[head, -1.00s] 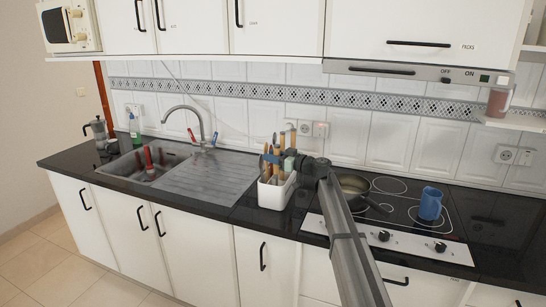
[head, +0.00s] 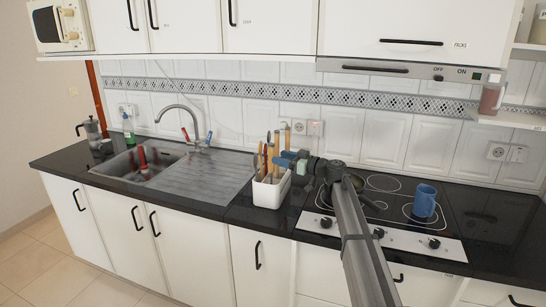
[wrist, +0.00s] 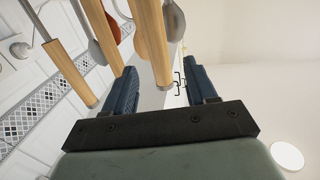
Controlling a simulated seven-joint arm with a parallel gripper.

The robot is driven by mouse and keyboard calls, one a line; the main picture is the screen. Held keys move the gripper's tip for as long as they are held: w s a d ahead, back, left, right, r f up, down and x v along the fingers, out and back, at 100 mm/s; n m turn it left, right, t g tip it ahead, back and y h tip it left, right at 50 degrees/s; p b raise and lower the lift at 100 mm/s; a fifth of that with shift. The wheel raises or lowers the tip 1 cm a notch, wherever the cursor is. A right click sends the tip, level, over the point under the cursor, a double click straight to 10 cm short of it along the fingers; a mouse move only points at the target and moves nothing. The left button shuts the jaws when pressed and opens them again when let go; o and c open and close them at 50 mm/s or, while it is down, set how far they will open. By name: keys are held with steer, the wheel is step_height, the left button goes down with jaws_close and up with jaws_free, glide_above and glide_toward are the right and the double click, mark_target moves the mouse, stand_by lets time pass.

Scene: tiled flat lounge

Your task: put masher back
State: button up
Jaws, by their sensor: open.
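A white utensil holder (head: 272,194) stands on the counter between the sink and the hob, with several wooden-handled utensils (head: 266,160) upright in it. I cannot tell which of them, if any, is the masher. My gripper (head: 284,160) is at the right side of these utensils, above the holder's rim. In the wrist view its two blue fingers (wrist: 160,84) are apart. A wooden handle (wrist: 155,45) ends between them in the picture, but I see no grip on it. Other handles, a metal spoon (wrist: 174,20) and a reddish-brown utensil (wrist: 112,28) show nearby.
A black hob (head: 385,208) with a pan (head: 368,203) and a blue mug (head: 425,200) lies to the right. The sink (head: 140,165) and its drainer (head: 200,180) are left. Wall cupboards (head: 270,25) hang above. The tiled wall is behind.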

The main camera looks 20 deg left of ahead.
steer(key=shift+s+d, duration=0.25)
steer(key=shift+d, duration=0.95)
steer(key=shift+s+d, duration=0.25)
steer(key=shift+d, duration=0.95)
